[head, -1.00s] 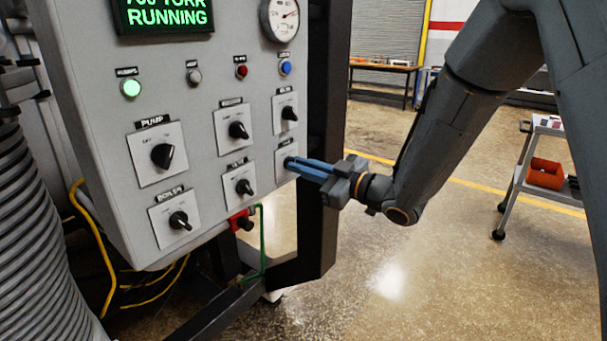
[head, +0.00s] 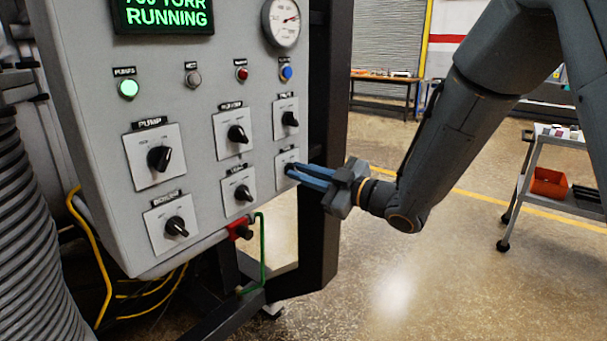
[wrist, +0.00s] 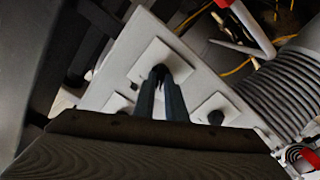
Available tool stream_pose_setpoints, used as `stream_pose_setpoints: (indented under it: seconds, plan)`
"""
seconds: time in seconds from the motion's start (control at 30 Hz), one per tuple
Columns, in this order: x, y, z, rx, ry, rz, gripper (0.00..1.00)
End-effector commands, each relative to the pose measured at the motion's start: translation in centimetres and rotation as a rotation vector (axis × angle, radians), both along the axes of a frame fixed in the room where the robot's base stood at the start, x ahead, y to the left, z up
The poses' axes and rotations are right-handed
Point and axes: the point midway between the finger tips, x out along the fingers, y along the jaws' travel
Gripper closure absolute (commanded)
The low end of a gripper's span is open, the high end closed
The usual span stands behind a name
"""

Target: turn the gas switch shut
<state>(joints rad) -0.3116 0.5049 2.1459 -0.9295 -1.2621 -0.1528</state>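The switch at the lower right of the grey panel has a pale square plate (head: 282,158) and a dark knob. Its label is too small to read, so I cannot confirm it says gas. My gripper (head: 293,170) reaches it from the right, with its blue fingers close together at the knob. In the wrist view the plate (wrist: 152,55) lies straight ahead. The gripper's two fingers (wrist: 161,80) sit either side of the dark knob (wrist: 160,70), apparently closed on it. The fingers hide most of the knob, so its pointing direction is unclear.
Neighbouring knobs are close by: one above (head: 290,118) and one to the left (head: 243,192). A red part (head: 238,229) with a green pipe (head: 263,250) is below. A black frame post (head: 325,230) stands behind my gripper. Open floor lies to the right.

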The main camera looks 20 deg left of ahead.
Motion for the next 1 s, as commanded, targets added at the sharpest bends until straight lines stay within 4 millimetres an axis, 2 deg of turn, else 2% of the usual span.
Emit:
stream_pose_setpoints:
  seconds: [0.03, 0.1, 0.47, 0.8, 1.0]
  plan:
    - [0.0, 0.0, 0.0, 0.0, 0.0, 0.001, 0.8]
    - [0.0, 0.0, 0.0, 0.0, 0.0, 0.0, 0.73]
    - [-0.1, -0.7, 0.0, 0.0, 0.001, -0.003, 0.73]
    - [-2.1, -5.5, -0.1, -0.001, 0.001, -0.004, 0.73]
    - [-2.9, -7.1, -0.1, 0.0, 0.001, -0.003, 0.73]
